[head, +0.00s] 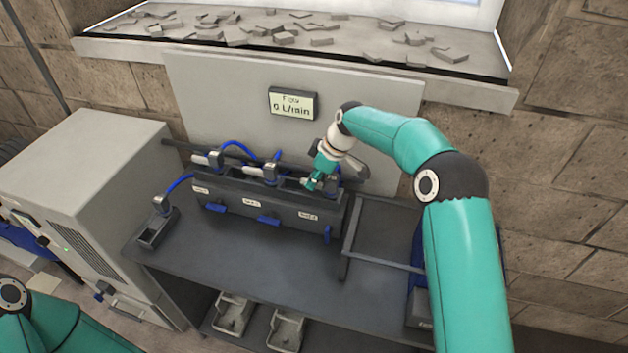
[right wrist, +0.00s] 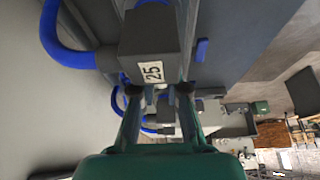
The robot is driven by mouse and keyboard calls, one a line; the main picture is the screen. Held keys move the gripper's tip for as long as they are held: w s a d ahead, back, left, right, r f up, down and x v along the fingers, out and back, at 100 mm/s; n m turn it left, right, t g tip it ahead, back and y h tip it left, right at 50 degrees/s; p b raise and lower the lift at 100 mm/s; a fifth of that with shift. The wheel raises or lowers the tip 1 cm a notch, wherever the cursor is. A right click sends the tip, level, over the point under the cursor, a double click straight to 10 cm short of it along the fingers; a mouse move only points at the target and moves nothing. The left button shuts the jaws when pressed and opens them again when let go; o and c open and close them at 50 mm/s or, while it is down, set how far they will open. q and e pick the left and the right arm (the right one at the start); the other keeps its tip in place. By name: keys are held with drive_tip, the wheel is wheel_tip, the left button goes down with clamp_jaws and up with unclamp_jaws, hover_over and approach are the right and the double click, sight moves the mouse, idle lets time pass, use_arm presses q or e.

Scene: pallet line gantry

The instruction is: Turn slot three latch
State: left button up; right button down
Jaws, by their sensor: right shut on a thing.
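A dark rack (head: 280,212) with labelled slots stands on the bench. Its slot three latch (head: 327,234), blue, is at the right end of the front and points up and down. The latch at the middle slot (head: 268,220) and the one at the left slot (head: 218,208) lie sideways. My right gripper (head: 313,183) is above the rack's right end. In the right wrist view its fingers (right wrist: 160,92) are shut on a grey block marked 25 (right wrist: 150,45), with a blue hose beside it. The head view hides most of this block. My left gripper is out of view.
A display (head: 293,104) on the back panel reads Flow 0 L/min. A small holder (head: 158,228) with a hosed connector stands left of the rack. A dark frame (head: 345,262) stands on its right. The bench front (head: 235,265) is clear.

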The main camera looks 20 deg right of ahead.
drive_tip(key=m+t+h+b, duration=0.1)
drive_tip(key=m+b, duration=0.2)
drive_tip(key=shift+f, duration=0.15)
drive_tip(key=m+h+b, duration=0.1)
drive_tip(key=m+b, duration=0.1)
drive_tip(key=m, duration=0.1)
drive_tip(key=m+t+h+b, duration=0.1)
drive_tip(key=m+b, duration=0.1)
drive_tip(key=m, duration=0.1)
drive_tip(key=shift+a+m+b, duration=0.15)
drive_tip(key=shift+m+b, duration=0.2)
drive_tip(key=shift+m, duration=0.05)
drive_tip(key=m+h+b, duration=0.1)
drive_tip(key=m, duration=0.2)
drive_tip(key=shift+a+m+h, duration=0.1)
drive_tip(key=shift+m+h, duration=0.2)
drive_tip(key=shift+h, duration=0.1)
drive_tip(key=shift+r+m+g+h+b, duration=0.1)
drive_tip(key=shift+m+g+h+b, duration=0.2)
drive_tip(key=shift+m, duration=0.7)
drive_tip(key=shift+r+m+g+h, duration=0.1)
drive_tip(key=shift+m+h, duration=0.3)
drive_tip(key=shift+m, duration=0.6)
drive_tip(key=shift+a, duration=0.1)
drive_tip(key=c, duration=1.2)
unclamp_jaws()
